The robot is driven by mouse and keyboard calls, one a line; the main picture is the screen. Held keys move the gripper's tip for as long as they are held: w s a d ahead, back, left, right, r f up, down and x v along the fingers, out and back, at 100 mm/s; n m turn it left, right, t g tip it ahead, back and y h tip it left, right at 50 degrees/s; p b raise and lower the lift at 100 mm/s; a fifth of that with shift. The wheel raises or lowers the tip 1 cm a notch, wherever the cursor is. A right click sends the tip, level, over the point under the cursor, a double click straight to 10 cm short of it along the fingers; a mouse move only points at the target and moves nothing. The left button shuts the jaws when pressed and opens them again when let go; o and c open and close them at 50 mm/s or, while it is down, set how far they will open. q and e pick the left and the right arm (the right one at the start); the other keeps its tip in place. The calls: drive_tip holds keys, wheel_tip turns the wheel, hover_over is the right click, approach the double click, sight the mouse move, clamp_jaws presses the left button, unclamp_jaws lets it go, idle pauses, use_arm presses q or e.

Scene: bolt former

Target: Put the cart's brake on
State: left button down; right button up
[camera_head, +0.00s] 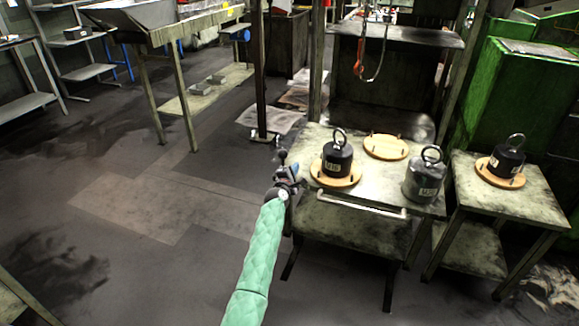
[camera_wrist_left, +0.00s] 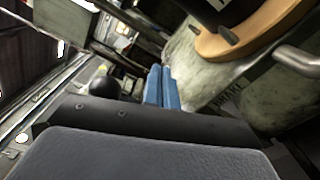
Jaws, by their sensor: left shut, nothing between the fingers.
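The cart (camera_head: 365,217) is a worn metal table with a pale push handle (camera_head: 362,198) along its near edge. A dark lever with a black ball knob (camera_head: 282,154) stands at the cart's left side. The knob also shows in the left wrist view (camera_wrist_left: 105,87), left of my fingers. Lettering that seems to read BRAKE (camera_wrist_left: 232,84) is on the cart's side there. My left gripper (camera_head: 292,170) is shut and empty beside the cart's left edge, close to the knob; its blue fingertips (camera_wrist_left: 162,88) are together. I cannot tell whether it touches the lever. My right gripper is out of view.
On the cart stand a black weight (camera_head: 337,159) on a wooden disc, an empty wooden disc (camera_head: 386,147) and a grey weight (camera_head: 425,178). A second table (camera_head: 530,190) with another weight (camera_head: 507,161) stands at right. The floor at left is clear.

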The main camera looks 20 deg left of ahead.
use_arm(q)
drive_tip(key=s+p, duration=0.3)
drive_tip(key=s, duration=0.6)
drive_tip(key=shift+s+p, duration=0.3)
drive_tip(key=shift+s, duration=0.1)
drive_tip(key=shift+a, duration=0.1)
